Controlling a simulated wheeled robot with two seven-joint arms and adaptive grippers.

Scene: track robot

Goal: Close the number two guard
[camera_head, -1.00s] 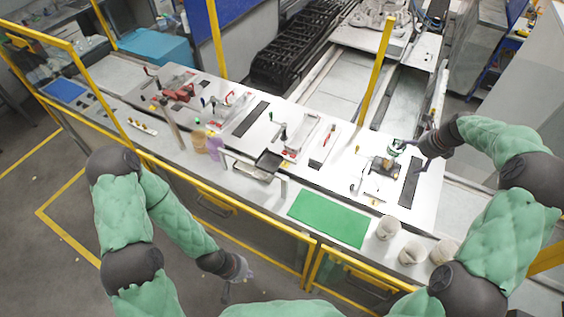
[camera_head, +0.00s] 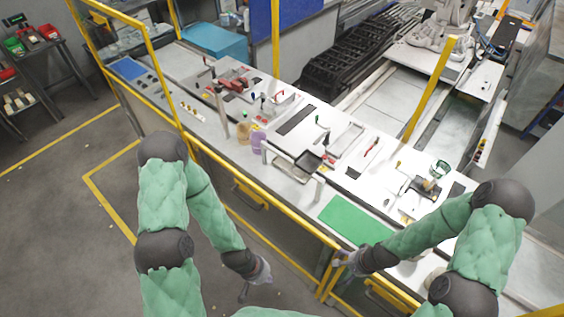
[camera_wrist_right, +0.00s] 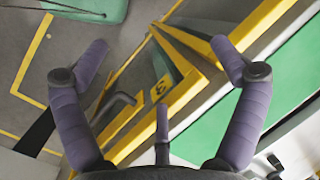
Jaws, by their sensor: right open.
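The yellow-framed guard panels line the bench front in the head view: a long left panel (camera_head: 280,232) with a yellow handle (camera_head: 248,196), and a right panel (camera_head: 390,297) partly behind my right arm. My right gripper (camera_head: 346,262) is at the yellow posts where the panels meet. In the right wrist view my right gripper (camera_wrist_right: 160,60) is open and empty, with yellow frame edges (camera_wrist_right: 190,85) beyond its fingers. A small number mark (camera_wrist_right: 159,88) shows on the frame, too unclear to read surely. My left gripper (camera_head: 260,274) hangs low before the left panel, its fingers unclear.
The bench top (camera_head: 285,190) carries a green mat (camera_head: 352,218), a metal tray (camera_head: 297,165), bottles and several fixtures. Yellow posts (camera_head: 430,90) rise behind it. The floor (camera_head: 70,210) at the left is clear.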

